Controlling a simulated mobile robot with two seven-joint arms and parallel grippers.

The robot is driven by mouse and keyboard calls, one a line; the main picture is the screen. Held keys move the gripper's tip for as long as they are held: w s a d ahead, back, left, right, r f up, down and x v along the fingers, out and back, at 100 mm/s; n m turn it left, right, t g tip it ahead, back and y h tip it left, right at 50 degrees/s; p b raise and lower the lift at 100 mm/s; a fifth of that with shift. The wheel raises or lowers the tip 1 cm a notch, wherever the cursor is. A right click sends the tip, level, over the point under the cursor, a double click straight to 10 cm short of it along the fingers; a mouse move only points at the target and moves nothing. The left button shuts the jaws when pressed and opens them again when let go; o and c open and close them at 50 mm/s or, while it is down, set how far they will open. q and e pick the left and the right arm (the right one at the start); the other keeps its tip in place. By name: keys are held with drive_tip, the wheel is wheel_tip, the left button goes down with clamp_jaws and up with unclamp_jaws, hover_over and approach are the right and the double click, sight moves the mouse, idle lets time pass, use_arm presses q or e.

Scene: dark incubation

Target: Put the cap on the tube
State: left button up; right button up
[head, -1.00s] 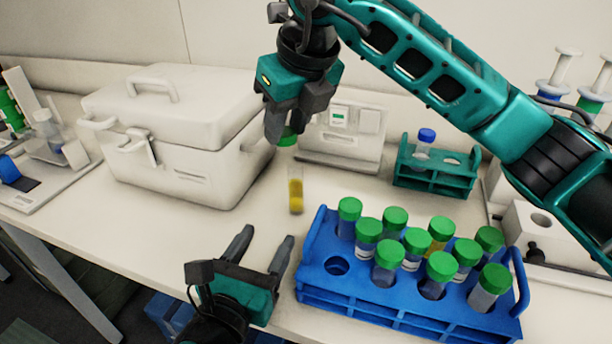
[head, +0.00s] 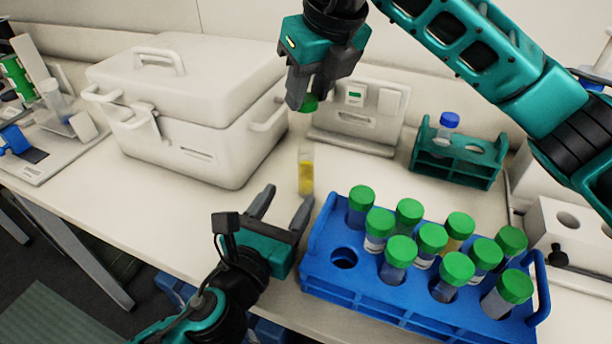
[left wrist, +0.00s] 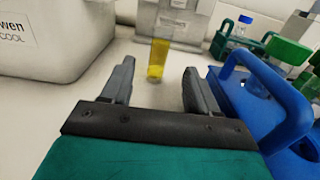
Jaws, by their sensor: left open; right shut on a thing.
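The uncapped tube (head: 306,172) with yellow contents stands upright on the table, behind the blue rack. It also shows in the left wrist view (left wrist: 158,60), between and beyond the fingers. My right gripper (head: 303,92) is shut on a green cap (head: 309,103) and holds it above the tube, apart from it. The fingers hide part of the cap. My left gripper (head: 281,208) is open and empty, low in front of the tube, with its fingers pointing towards it.
The blue rack (head: 326,266) with several green-capped tubes and one empty hole stands right of my left gripper. A white cooler box (head: 205,115) is at the left. A teal rack (head: 455,168) with a blue-capped tube stands at the back right. The table front left is clear.

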sight(310, 164)
use_arm(q)
drive_tip(key=x, duration=1)
drive_tip(key=shift+w+d, duration=0.1)
drive_tip(key=shift+w, duration=0.15)
clamp_jaws()
